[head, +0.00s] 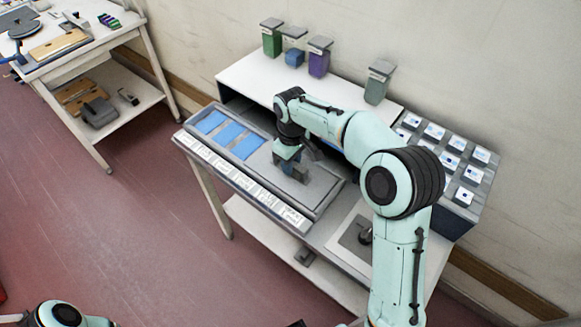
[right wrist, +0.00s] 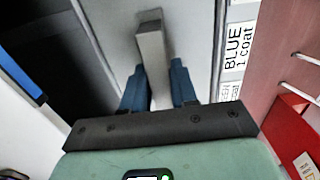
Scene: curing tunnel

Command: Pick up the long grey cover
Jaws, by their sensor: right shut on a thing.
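The long grey cover (head: 318,190) is a flat slab over the right part of a long tray on the workbench; the tray's left part shows blue panels. My right gripper (head: 291,168) reaches down over the cover. In the right wrist view the blue fingers of this gripper (right wrist: 158,78) are shut on the cover's raised grey bar handle (right wrist: 151,48), with the cover's flat top (right wrist: 190,22) beneath. I cannot tell whether the cover rests on the tray or is slightly raised. Part of my left arm shows at the bottom left of the head view; its gripper is not in view.
Blue panels (head: 230,134) lie left of the cover. A white label strip (head: 240,180) runs along the bench's front. Green, blue and purple containers (head: 318,60) stand on the raised back shelf. A rack of labelled boxes (head: 450,160) stands at the right. Another table is at the upper left.

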